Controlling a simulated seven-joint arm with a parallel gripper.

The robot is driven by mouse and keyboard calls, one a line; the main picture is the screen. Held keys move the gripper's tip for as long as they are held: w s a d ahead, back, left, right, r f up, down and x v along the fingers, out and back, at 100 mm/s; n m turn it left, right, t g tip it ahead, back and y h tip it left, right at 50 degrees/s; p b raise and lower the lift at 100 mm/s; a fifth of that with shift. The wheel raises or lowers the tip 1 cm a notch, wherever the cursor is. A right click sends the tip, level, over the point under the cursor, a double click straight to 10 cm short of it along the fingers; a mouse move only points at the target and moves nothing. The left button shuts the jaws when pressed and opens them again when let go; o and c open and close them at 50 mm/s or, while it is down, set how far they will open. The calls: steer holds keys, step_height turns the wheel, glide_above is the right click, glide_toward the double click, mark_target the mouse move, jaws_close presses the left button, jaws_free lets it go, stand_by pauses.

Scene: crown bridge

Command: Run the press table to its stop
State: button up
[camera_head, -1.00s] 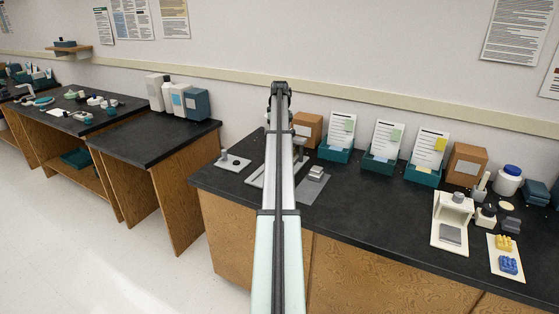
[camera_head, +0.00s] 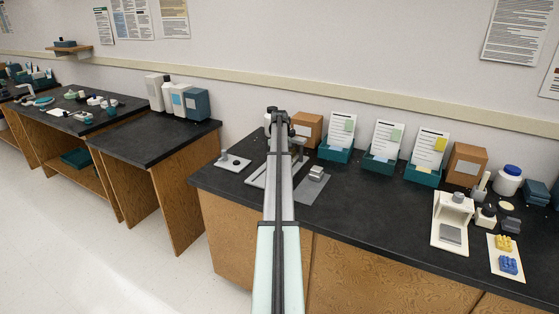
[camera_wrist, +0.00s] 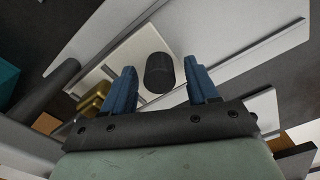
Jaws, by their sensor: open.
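My gripper (camera_wrist: 159,68) is open in the wrist view, with two blue fingers spread apart. A dark round knob (camera_wrist: 159,74) stands between and just beyond the fingertips, with a gap on both sides. It stands on a pale plate (camera_wrist: 128,52) beside long grey rails (camera_wrist: 235,52); this looks like the press table. In the head view my arm covers most of this fixture; its pale base (camera_head: 257,180) shows to the left of the arm. My fingers are hidden there. I cannot tell whether the knob is touched.
A grey plate with a small metal block (camera_head: 316,173) lies right of my arm. A small white stand (camera_head: 233,162) is on the left. Teal card holders (camera_head: 335,153) and a cardboard box (camera_head: 307,128) stand behind.

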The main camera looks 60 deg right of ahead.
steer(key=shift+c, duration=0.3)
steer(key=c, duration=1)
steer(key=a, duration=1.1)
steer(key=o, duration=1.1)
steer(key=shift+c, duration=0.2)
step_height(320, 180, up, 14)
